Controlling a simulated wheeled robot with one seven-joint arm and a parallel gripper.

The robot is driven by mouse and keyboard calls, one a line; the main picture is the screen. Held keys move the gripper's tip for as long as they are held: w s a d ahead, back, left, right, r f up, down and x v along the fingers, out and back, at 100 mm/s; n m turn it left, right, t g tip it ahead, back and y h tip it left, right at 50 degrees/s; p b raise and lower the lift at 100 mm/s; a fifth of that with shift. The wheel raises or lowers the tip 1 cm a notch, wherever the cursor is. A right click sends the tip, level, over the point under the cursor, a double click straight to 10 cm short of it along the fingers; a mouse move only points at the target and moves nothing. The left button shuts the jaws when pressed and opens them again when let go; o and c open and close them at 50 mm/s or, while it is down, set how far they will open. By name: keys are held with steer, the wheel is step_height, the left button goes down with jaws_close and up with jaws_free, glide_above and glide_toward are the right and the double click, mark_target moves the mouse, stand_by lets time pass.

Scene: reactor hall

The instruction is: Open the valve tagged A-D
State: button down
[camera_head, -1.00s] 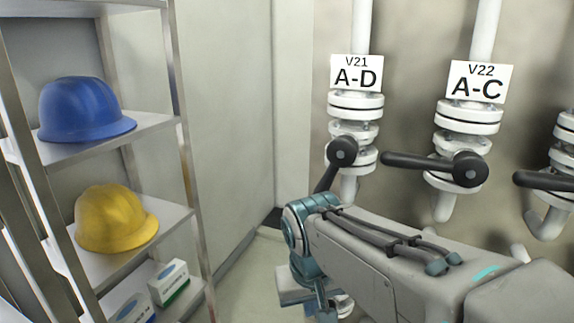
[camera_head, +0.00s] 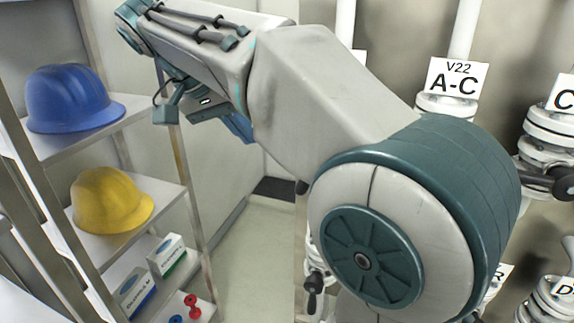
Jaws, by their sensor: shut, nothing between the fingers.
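The A-D valve is almost wholly hidden behind my arm in the head view. Only a sliver of its white tag (camera_head: 359,57) and the dark tip of its lever (camera_head: 302,187) show past the arm. A second ago that lever slanted down and left from its hub, unlike the level lever on A-C. My arm is raised and folded across the view. My gripper (camera_head: 236,126) is partly hidden under the forearm at upper left, near the shelf and away from the valve. It is shut and empty.
The A-C tag (camera_head: 455,78) is right of my arm, its lever hidden. A lower valve lever (camera_head: 314,285) shows below. The shelf on the left holds a blue helmet (camera_head: 70,98), a yellow helmet (camera_head: 108,200) and boxes (camera_head: 167,256). Floor (camera_head: 250,240) between is clear.

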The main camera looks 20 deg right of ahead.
steer(key=s+d+r+x, duration=0.1)
steer(key=d+x, duration=0.1)
steer(key=x, duration=0.9)
steer(key=shift+s+p, duration=0.3)
steer(key=shift+s, duration=0.15)
steer(key=shift+f, duration=0.1)
